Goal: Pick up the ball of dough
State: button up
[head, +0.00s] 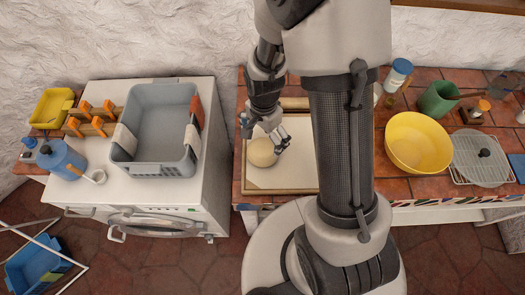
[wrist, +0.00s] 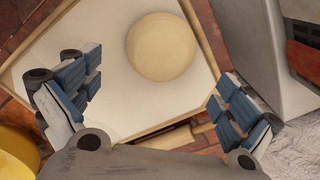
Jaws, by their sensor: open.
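The ball of dough (head: 262,152) is round and pale cream. It sits on a white board with a wooden rim (head: 286,183) on the tiled counter. My gripper (head: 265,136) is over the board, close to the dough at its far side in the head view. In the wrist view the dough (wrist: 161,47) lies beyond the fingertips, a little right of the middle between them. The blue-padded fingers of my gripper (wrist: 152,95) are spread wide with nothing between them. I cannot tell the exact height of the fingers over the board.
A washing machine (head: 196,195) with a grey basket (head: 160,160) on it stands left. A yellow bowl (head: 418,143), a green pot (head: 437,100) and a wire rack (head: 480,158) are right. A wooden piece (wrist: 192,133) lies along the board's edge.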

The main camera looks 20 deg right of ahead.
aim_at(263, 146)
notch_tip(263, 146, down, 7)
jog(key=shift+f+b, duration=0.2)
jog(key=shift+b, duration=0.5)
jog(key=c, duration=1.3)
jog(key=shift+r, duration=0.15)
